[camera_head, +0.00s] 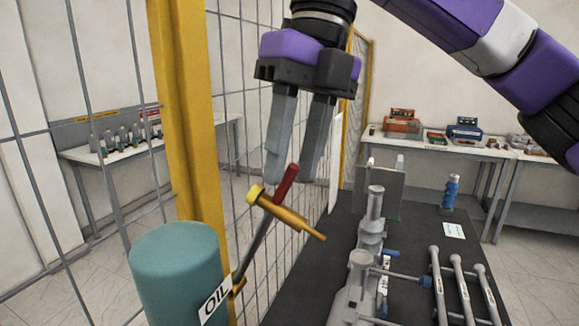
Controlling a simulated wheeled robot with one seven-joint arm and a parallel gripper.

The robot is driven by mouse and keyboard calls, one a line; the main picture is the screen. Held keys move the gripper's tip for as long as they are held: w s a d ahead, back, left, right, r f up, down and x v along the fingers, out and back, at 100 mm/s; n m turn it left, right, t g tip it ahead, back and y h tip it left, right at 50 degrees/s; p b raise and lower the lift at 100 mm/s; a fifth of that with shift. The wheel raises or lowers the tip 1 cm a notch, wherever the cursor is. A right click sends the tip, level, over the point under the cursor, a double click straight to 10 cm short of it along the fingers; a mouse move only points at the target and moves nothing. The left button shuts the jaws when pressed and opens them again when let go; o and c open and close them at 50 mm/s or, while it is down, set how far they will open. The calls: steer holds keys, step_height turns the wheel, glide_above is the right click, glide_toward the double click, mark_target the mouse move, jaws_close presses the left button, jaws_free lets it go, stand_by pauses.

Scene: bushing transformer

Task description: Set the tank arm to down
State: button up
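The tank (172,275) is a teal cylinder with an OIL label, at the lower left. Its arm (258,243) is a grey rod rising from a brass joint at the tank's right side, tilted up and to the right. A brass crosspiece (292,219) with a yellow end crosses the rod near the top. The rod ends in a red handle (285,184). My gripper (290,178) points down from above, its two grey fingers apart. The red handle's tip shows between the fingertips in the picture, with a gap visible. I cannot tell whether a finger touches it.
A yellow post (185,120) and wire mesh fence stand close behind the tank and arm. A dark table (410,230) on the right holds grey fittings, several rods (461,285) and a blue bushing (449,193). Side tables with parts stand at the back.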

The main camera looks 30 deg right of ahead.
steer(key=shift+x, duration=0.8)
jaws_close()
stand_by(0.9)
